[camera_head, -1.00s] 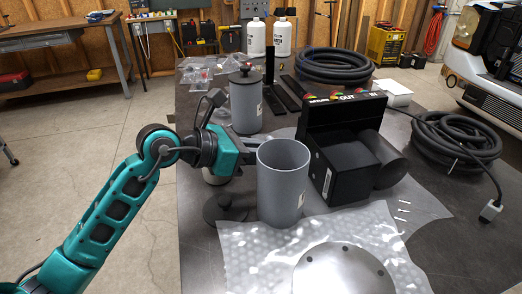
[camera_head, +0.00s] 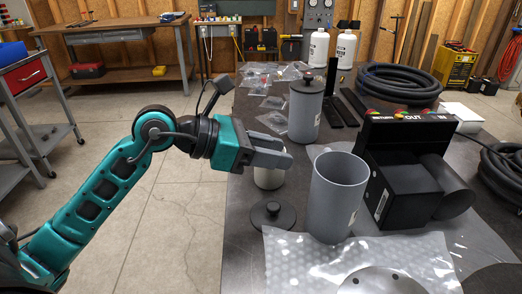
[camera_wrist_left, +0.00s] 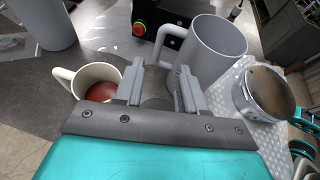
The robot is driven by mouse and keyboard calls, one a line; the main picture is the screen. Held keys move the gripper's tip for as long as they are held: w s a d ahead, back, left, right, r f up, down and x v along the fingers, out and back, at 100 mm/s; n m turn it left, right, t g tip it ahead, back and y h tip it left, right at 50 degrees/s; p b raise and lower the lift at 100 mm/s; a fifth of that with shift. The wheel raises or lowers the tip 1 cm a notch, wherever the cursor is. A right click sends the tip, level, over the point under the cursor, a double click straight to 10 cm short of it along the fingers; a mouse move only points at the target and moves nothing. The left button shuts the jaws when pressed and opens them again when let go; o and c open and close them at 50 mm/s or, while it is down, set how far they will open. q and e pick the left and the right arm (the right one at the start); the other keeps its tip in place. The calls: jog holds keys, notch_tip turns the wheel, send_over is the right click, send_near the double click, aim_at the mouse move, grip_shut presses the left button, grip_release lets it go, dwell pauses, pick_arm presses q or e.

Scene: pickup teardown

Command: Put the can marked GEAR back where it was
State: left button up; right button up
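A grey open-topped can (camera_head: 337,195) stands upright on the table beside bubble wrap; in the left wrist view it shows a side handle (camera_wrist_left: 215,50). A second grey can (camera_head: 305,110) with a dark lid stands farther back; part of it shows in the left wrist view (camera_wrist_left: 42,22). I cannot read the word GEAR on either can. My left gripper (camera_head: 286,151) is left of the open can, apart from it. In the left wrist view its fingers (camera_wrist_left: 160,90) are spread and empty, near the handle.
A white mug (camera_head: 268,179) with reddish contents stands below my left gripper. A dark knobbed lid (camera_head: 273,215) lies in front of it. A black box marked OUT (camera_head: 405,175) stands right of the open can. Bubble wrap (camera_head: 300,265) covers the front.

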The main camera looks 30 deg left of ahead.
pick_arm(q)
jog(key=shift+v, duration=1.2)
